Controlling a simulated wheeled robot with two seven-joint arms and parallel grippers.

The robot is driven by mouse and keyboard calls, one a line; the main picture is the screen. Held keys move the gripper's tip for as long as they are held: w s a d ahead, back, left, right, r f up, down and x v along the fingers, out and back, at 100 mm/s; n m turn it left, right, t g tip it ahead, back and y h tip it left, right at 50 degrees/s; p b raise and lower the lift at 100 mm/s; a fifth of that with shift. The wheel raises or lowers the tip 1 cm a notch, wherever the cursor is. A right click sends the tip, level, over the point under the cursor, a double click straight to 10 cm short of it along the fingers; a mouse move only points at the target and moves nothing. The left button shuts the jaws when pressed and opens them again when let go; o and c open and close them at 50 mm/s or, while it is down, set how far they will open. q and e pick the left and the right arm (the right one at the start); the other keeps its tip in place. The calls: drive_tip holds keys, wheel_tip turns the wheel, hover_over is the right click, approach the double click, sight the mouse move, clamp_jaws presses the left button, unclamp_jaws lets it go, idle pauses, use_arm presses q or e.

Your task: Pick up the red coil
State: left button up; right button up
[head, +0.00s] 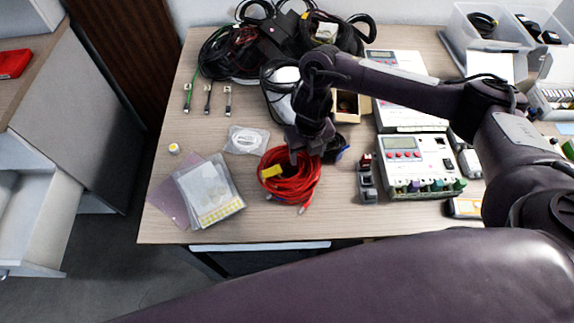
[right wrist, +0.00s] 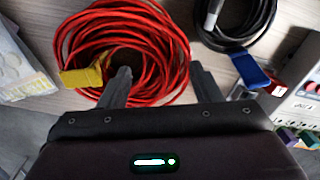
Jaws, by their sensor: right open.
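The red coil (head: 296,186) is a bundle of red cable with a yellow tag, lying on the table near its front middle. It also shows in the right wrist view (right wrist: 128,22), filling the upper left. My right gripper (head: 303,152) is above the far side of the coil. In the right wrist view its two fingers (right wrist: 162,80) are apart, with the left finger over the coil and the right finger just right of it. Nothing is held between them. I cannot tell whether the fingers touch the cable. My left gripper is not in view.
A black cable with a blue tag (right wrist: 250,71) lies just right of the coil. Plastic sleeves (head: 209,190) and a clear bag (head: 247,140) lie to the left. White electronic devices (head: 420,165) stand to the right. Tangled black cables (head: 240,55) lie at the back. The front-left table is partly clear.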

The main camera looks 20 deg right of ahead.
sight(308, 162)
drive_tip(key=f, duration=0.1)
drive_tip(key=f+b, duration=0.1)
drive_tip(key=f, duration=0.1)
drive_tip(key=shift+s+f, duration=0.25)
drive_tip(key=shift+s, duration=0.1)
drive_tip(key=shift+w+d+f, duration=0.1)
drive_tip(key=shift+w+f, duration=0.05)
drive_tip(key=shift+f, duration=0.45)
drive_tip(key=shift+w+d+f, duration=0.1)
drive_tip(key=shift+f, duration=0.5)
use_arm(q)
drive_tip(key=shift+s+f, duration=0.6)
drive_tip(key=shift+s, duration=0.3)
use_arm(e)
drive_tip(key=shift+a, duration=0.1)
clamp_jaws()
